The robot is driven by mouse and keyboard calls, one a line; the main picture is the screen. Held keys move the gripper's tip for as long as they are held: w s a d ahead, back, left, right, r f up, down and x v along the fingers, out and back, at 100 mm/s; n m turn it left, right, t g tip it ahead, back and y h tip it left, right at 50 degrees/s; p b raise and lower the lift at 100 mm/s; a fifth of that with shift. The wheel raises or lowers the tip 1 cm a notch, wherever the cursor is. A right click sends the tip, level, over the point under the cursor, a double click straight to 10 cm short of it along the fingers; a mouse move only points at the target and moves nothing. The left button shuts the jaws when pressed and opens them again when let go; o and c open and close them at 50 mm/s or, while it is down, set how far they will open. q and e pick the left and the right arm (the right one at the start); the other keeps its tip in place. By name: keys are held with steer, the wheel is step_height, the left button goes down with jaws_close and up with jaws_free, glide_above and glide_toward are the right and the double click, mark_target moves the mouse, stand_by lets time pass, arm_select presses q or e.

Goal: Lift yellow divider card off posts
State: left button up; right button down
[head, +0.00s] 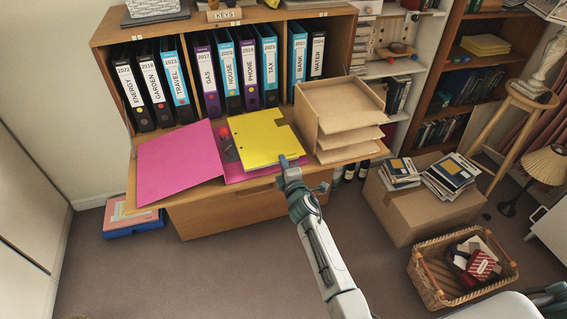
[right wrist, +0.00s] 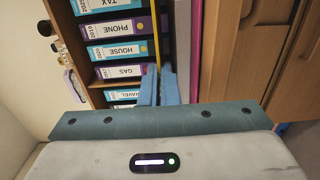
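The yellow divider card (head: 262,138) lies over the right side of the open pink binder (head: 180,165) on the bureau's desk surface. Its punched left edge is beside the dark ring mechanism (head: 228,146); whether its holes are around the posts cannot be told. My right gripper (head: 289,162) is at the card's front right corner. In the right wrist view the card (right wrist: 156,40) shows edge-on as a thin yellow strip running between the blue fingers (right wrist: 159,86), which are closed on it. My left gripper is out of view.
A wooden letter tray (head: 340,112) stands close right of the card. Labelled binders (head: 205,78) line the shelf behind. A small red object (head: 223,132) is by the ring mechanism. A cardboard box (head: 410,208) and a wicker basket (head: 432,272) stand on the floor at right.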

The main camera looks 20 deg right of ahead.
steer(key=shift+r+p, duration=0.6)
stand_by(0.9)
step_height(320, 180, up, 6)
steer(key=p, duration=0.5)
steer(key=shift+f+p, duration=0.1)
steer(key=shift+p, duration=0.3)
stand_by(0.3)
